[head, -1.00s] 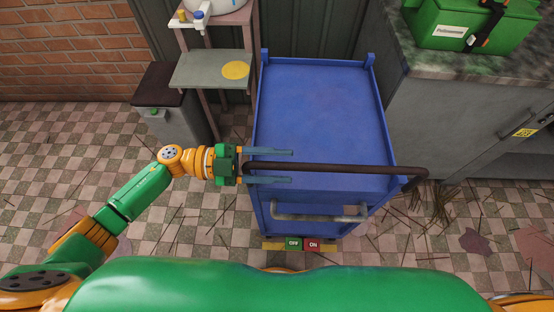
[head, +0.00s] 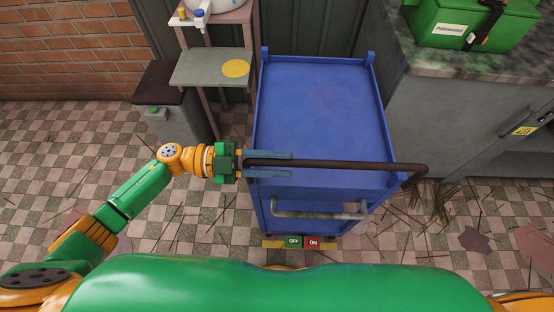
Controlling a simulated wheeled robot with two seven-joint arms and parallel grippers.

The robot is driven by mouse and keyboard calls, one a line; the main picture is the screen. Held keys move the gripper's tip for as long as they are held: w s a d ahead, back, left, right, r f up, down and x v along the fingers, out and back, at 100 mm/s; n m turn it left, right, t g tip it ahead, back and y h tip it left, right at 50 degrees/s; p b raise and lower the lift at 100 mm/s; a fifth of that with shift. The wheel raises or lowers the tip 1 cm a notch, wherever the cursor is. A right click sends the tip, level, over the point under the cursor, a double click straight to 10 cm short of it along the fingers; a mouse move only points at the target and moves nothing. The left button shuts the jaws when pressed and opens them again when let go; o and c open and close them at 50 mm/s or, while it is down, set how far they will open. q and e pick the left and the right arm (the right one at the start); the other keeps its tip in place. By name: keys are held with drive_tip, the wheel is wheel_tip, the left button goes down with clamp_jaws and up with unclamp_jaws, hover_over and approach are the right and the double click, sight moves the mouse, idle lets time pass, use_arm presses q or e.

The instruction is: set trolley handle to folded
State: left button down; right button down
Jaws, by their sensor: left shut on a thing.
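The blue trolley (head: 320,110) stands in the middle of the head view. Its dark brown handle (head: 345,166) is a long bar crossing the near part of the trolley top from left to right, bending down at the right end. My left gripper (head: 268,164) comes in from the left and is shut on the handle near its left end, with a finger on either side of the bar. My right gripper is not in view.
A grey bar (head: 318,214) sits low on the trolley's near face, above OFF and ON pedals (head: 303,242). A grey cabinet (head: 450,125) with a green box (head: 470,22) stands right. A side stand (head: 205,68) and bin (head: 170,105) stand left.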

use_arm(q)
drive_tip(key=shift+w+r, duration=0.1)
drive_tip(key=shift+r, duration=0.15)
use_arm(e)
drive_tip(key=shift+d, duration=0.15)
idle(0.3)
use_arm(q)
drive_tip(key=shift+f, duration=0.15)
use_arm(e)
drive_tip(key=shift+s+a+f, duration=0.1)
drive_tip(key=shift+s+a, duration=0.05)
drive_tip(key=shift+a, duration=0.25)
use_arm(q)
drive_tip(key=shift+m, duration=0.3)
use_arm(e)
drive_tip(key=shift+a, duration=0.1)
